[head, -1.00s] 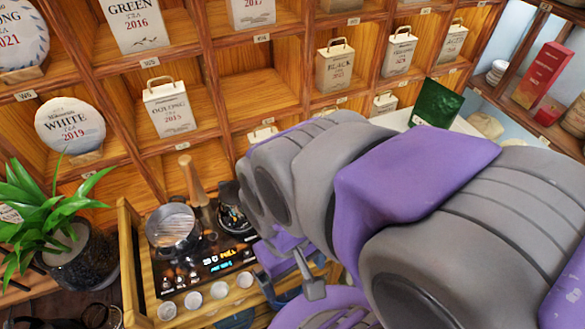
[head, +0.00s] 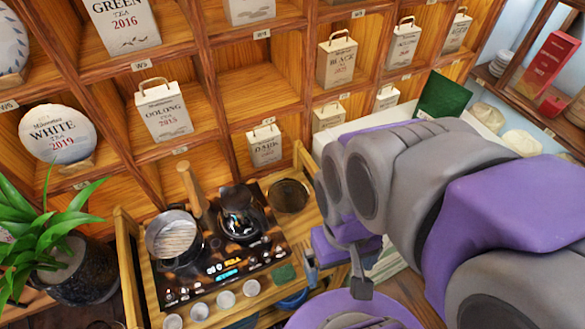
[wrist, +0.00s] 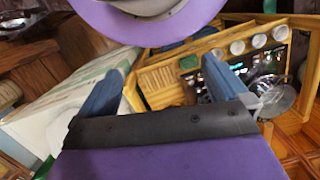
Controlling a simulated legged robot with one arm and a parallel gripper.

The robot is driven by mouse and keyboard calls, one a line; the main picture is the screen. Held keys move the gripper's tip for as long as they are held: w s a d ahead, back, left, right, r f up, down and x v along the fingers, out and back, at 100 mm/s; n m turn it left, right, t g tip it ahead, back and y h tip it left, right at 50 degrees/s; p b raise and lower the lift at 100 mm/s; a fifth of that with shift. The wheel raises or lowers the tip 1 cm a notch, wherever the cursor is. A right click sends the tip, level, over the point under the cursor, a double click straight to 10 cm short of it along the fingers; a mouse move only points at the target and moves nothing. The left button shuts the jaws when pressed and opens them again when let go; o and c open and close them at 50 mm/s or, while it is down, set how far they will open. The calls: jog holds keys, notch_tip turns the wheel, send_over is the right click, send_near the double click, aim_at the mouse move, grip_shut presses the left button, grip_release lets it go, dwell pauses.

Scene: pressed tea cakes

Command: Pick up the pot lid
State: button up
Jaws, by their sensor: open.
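A pot (head: 172,236) with a wooden handle (head: 192,184) stands on the left of the cooktop in the head view. I cannot make out a separate lid on it. A round, dark, glassy piece with a thin rim (head: 288,196) lies right of the cooktop; it may be the pot lid, but I cannot tell for sure. My gripper (wrist: 160,88) is open, its two blue fingers apart with nothing held between them. In the head view it is mostly hidden by my arm, to the right of the cooktop.
A dark kettle (head: 238,215) stands beside the pot on the cooktop (head: 225,268). A potted plant (head: 85,275) stands left. Shelves (head: 255,88) with tea boxes rise behind.

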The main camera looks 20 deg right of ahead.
jog(key=n+t+b, duration=0.1)
jog(key=n+t, duration=0.1)
send_over(287, 189)
notch_tip(287, 189, down, 16)
jog(key=f, duration=0.4)
jog(key=f+b, duration=0.1)
jog(key=f, duration=0.3)
jog(key=f+b, duration=0.1)
jog(key=f, duration=0.3)
jog(key=shift+w+d+f, duration=0.2)
jog(key=shift+d+f, duration=0.05)
jog(key=shift+d, duration=0.1)
jog(key=f, duration=0.1)
jog(key=f+b, duration=0.1)
jog(key=f, duration=0.1)
jog(key=f+b, duration=0.1)
jog(key=f, duration=0.1)
jog(key=shift+s+a+f, duration=0.15)
jog(key=shift+s+a, duration=0.05)
jog(key=shift+a, duration=0.1)
jog(key=shift+c, duration=0.4)
